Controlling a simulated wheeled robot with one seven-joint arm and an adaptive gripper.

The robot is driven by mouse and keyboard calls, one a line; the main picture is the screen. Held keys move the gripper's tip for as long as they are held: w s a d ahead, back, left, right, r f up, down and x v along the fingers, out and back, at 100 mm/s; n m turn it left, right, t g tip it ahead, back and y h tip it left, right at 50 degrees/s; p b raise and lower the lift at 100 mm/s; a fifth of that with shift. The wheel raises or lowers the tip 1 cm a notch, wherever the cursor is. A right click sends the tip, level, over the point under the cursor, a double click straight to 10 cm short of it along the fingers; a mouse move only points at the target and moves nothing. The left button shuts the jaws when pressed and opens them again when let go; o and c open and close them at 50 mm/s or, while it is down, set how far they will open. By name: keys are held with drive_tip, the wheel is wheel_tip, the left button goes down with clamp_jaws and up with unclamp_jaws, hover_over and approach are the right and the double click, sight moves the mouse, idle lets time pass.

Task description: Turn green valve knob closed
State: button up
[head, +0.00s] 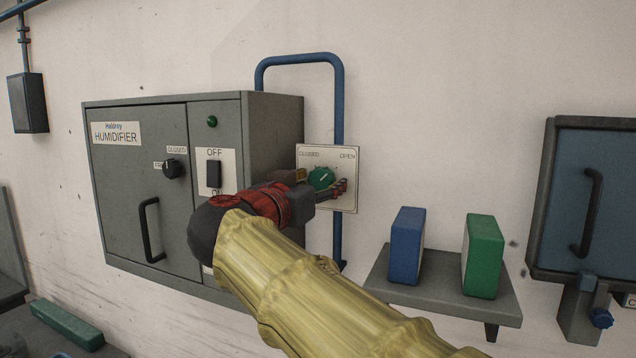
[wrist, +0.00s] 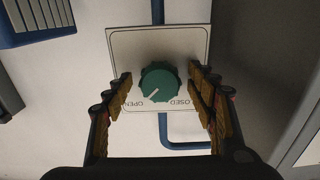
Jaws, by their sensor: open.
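The green valve knob (head: 321,178) sits on a pale plate (head: 348,192) marked CLOSED on the left and OPEN on the right. In the wrist view the knob (wrist: 159,83) shows upside down, and its white pointer line aims toward the OPEN label (wrist: 134,104). My gripper (head: 322,190) is in front of the plate. In the wrist view its fingers (wrist: 160,88) are open, one on each side of the knob, with a visible gap on both sides. Part of the plate is hidden behind my gripper in the head view.
A grey humidifier cabinet (head: 145,205) with a black handle stands left of the plate. A blue pipe (head: 300,58) runs behind it. A shelf (head: 440,290) at lower right holds a blue block (head: 407,246) and a green block (head: 483,256). A blue-doored box (head: 612,200) hangs at far right.

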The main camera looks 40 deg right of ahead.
drive_tip(key=c, duration=0.3)
drive_tip(key=c, duration=0.8)
drive_tip(key=shift+c, duration=0.3)
drive_tip(key=shift+f+n+b, duration=0.1)
drive_tip(key=shift+n+b, duration=0.3)
drive_tip(key=shift+b, duration=0.05)
drive_tip(key=n+b, duration=0.2)
drive_tip(key=b, duration=0.1)
drive_tip(key=shift+f+n, duration=0.1)
drive_tip(key=shift+n, duration=0.2)
drive_tip(key=n+b, duration=0.2)
drive_tip(key=n, duration=0.8)
drive_tip(key=shift+s+r+b, duration=0.1)
drive_tip(key=shift+r+b, duration=0.2)
drive_tip(key=shift+b, duration=0.1)
drive_tip(key=shift+n+p, duration=0.4)
drive_tip(key=shift+n, duration=1.9)
